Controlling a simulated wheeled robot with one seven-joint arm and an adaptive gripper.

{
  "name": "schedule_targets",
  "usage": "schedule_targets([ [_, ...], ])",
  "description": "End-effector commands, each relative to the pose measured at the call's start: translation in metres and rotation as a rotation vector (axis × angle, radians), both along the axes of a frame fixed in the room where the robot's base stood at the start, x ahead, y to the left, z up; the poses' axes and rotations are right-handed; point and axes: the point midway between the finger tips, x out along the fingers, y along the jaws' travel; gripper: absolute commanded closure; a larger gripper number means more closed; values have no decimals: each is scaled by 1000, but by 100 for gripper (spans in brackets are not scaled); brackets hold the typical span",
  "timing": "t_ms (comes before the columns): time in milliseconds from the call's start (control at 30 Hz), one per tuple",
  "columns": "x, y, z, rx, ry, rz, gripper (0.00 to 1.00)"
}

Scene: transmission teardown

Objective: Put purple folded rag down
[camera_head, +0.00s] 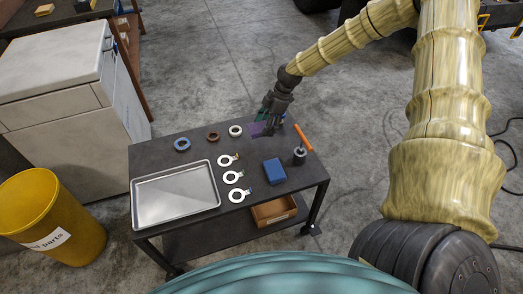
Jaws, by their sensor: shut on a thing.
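The purple folded rag (257,129) is at the far edge of the dark cart top (207,146), towards the right. My gripper (266,128) reaches down over it from the upper right and is shut on it. The gripper's fingers and wrist hide part of the rag. I cannot tell whether the rag touches the cart top or hangs just above it.
A metal tray (176,194) fills the cart's left. Several rings lie behind and beside it. A blue block (274,171) and an orange-handled tool (302,138) by a dark cylinder (299,156) stand right. A yellow bin (57,222) stands left.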

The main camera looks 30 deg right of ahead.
Motion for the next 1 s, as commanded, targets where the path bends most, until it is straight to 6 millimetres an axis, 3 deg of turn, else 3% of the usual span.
schedule_targets([
  [267,1,1,-8,-3,0,9,66],
  [700,-3,-8,-3,-2,1,0,66],
  [1000,-4,-8,-40,-1,3,-1,66],
])
